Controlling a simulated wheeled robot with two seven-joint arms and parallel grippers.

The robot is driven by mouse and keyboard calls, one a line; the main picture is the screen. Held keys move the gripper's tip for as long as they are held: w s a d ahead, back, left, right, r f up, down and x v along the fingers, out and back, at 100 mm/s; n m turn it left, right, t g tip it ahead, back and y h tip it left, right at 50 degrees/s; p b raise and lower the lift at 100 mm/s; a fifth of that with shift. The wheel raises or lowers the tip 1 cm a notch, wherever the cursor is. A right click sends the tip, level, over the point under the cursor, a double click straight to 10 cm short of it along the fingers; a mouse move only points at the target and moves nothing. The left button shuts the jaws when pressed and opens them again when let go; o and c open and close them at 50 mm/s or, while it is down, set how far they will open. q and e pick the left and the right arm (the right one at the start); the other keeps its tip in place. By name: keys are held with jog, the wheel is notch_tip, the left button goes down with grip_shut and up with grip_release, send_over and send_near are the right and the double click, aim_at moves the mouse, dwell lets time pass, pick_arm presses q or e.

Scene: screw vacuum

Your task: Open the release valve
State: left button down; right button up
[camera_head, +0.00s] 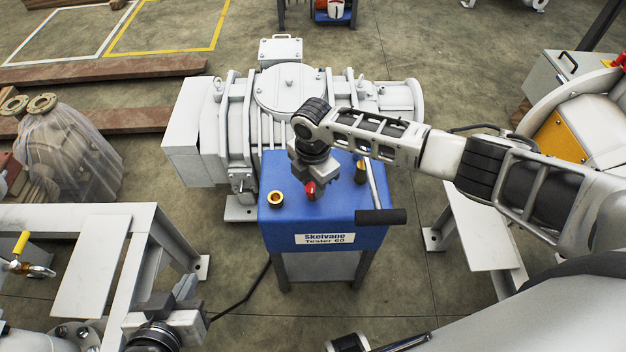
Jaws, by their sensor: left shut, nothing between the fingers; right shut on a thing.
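A blue tester box (290,226) labelled "Skelvane Tester 60" stands on legs at the centre. A small red knob (310,190), apparently the release valve, sits on its top. My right gripper (312,181) reaches in from the right, points down over the box top and is shut on the red knob. The gripper hides part of the knob and its base, so I cannot tell how far it is turned. My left gripper (168,308) is low at the bottom left, away from the box, shut and empty.
A black-handled lever (381,216) sticks out at the box's right front. A brass fitting (275,199) is left of the knob. A large grey vacuum pump (288,92) stands behind. White metal frames (140,225) stand at left and right.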

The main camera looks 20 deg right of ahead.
aim_at(313, 187)
jog(key=shift+a, duration=0.15)
pick_arm(q)
jog(key=shift+s+f, duration=0.1)
pick_arm(e)
jog(key=o, duration=1)
jog(key=shift+c, duration=0.2)
pick_arm(q)
jog(key=shift+a+r+p, duration=0.15)
jog(key=shift+r+p, duration=0.15)
jog(key=shift+p, duration=0.55)
pick_arm(e)
notch_tip(313, 187, up, 16)
